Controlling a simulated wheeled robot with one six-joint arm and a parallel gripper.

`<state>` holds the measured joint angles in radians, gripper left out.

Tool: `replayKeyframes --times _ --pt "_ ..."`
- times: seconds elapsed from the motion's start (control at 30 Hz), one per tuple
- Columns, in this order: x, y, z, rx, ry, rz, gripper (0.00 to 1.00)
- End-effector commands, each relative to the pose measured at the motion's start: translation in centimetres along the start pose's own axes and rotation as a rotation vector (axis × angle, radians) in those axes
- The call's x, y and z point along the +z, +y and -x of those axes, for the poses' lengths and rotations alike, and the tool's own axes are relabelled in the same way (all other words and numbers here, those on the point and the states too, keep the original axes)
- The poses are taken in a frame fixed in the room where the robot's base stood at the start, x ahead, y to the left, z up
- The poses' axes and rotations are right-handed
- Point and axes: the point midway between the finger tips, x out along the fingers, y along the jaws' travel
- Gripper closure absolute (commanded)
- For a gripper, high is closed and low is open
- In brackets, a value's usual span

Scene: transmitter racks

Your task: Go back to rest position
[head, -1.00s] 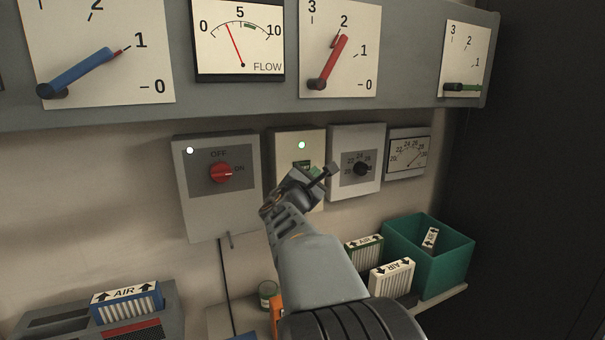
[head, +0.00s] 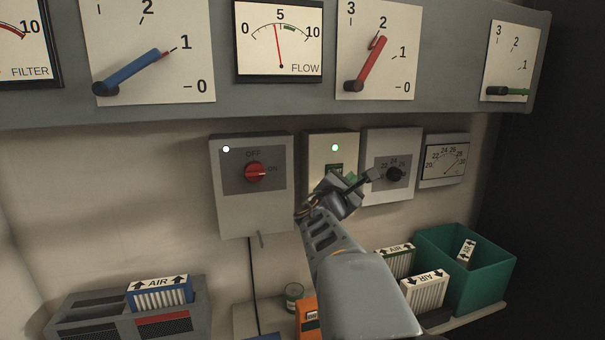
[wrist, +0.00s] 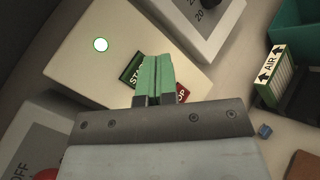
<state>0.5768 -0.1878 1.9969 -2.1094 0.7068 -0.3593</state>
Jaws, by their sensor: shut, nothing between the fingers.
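My gripper (head: 350,180) is in front of the start/stop box (head: 320,150), whose round lamp glows green-white. In the wrist view its green fingers (wrist: 154,80) are shut together with nothing between them. They cover part of the green START button (wrist: 132,72) and the red STOP button (wrist: 182,94). I cannot tell whether the fingertips touch the box. My grey arm reaches up from the bottom of the head view.
Left is a box with a red OFF/ON knob (head: 256,172), white lamp lit; right, a black dial knob (head: 395,174). Lever gauges and the FLOW meter (head: 279,42) line the panel above. Below right are a teal bin (head: 487,282) and AIR filters (head: 425,289).

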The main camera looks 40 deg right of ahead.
Motion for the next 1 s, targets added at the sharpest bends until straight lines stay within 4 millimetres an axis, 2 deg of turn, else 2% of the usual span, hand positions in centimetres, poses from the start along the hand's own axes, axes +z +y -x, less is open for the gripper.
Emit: replayKeyframes --times 0.27,0.33,0.47,0.57,0.67,0.77,0.8,0.87,1.0 --pt "0.0 0.0 0.0 0.000 0.000 -0.002 1.00" --pt "0.0 -0.5 0.0 -0.028 0.000 -0.066 1.00" --pt "-1.9 -3.9 0.6 -0.183 0.037 -0.254 1.00" --pt "-4.1 -7.3 2.6 -0.367 0.076 -0.463 1.00" --pt "-7.3 -9.7 6.1 -0.567 0.132 -0.684 1.00" --pt "-10.8 -11.2 10.6 -0.774 0.195 -0.883 1.00" --pt "-12.1 -11.6 12.6 -0.859 0.221 -0.954 1.00" --pt "-14.1 -11.8 15.8 -0.988 0.263 -1.052 1.00" --pt "-17.6 -11.7 23.5 -1.277 0.363 -1.215 1.00"
